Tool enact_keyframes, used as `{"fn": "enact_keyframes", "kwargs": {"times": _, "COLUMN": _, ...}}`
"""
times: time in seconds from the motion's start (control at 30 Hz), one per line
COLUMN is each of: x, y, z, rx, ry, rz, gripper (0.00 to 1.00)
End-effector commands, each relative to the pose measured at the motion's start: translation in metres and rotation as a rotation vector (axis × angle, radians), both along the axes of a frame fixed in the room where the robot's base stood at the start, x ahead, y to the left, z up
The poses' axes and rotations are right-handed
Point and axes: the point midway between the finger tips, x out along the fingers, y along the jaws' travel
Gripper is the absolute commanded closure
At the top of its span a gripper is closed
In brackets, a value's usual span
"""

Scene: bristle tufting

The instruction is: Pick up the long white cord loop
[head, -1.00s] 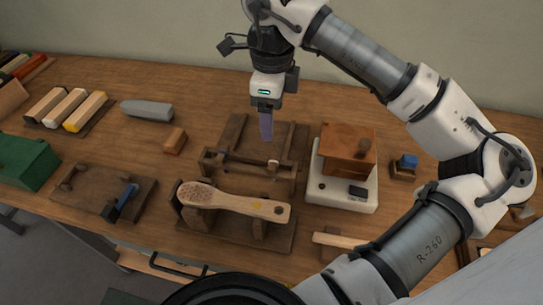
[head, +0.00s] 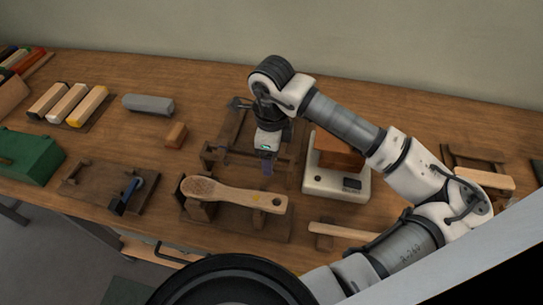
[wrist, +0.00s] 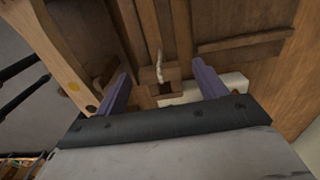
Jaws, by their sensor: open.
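A pale, thin cord (wrist: 158,62) shows in the wrist view, rising from a small wooden block (wrist: 161,80) and bending near its top. Only a short length of it is clear, and I cannot tell its full loop shape. My gripper (wrist: 161,71) is open, with one purple finger on each side of the cord and block, apart from both. In the head view my gripper (head: 267,168) points down over the wooden fixture behind the brush, and the cord cannot be made out there.
The wooden brush (head: 235,196) lies on its stand just in front of my gripper. A white scale-like box (head: 335,185) with a brown block on it stands close on the right.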

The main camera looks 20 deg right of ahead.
Motion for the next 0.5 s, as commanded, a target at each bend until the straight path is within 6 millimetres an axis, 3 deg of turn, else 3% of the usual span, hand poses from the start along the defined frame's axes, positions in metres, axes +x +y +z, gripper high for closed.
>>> {"fn": "enact_keyframes", "kwargs": {"times": 0.2, "x": 0.0001, "y": -0.0001, "z": -0.0013, "rx": -0.001, "ry": -0.001, "rz": 0.0, "gripper": 0.29}}
{"fn": "enact_keyframes", "kwargs": {"times": 0.5, "x": 0.0002, "y": 0.0, "z": -0.001, "rx": -0.001, "ry": -0.001, "rz": 0.0, "gripper": 0.68}}
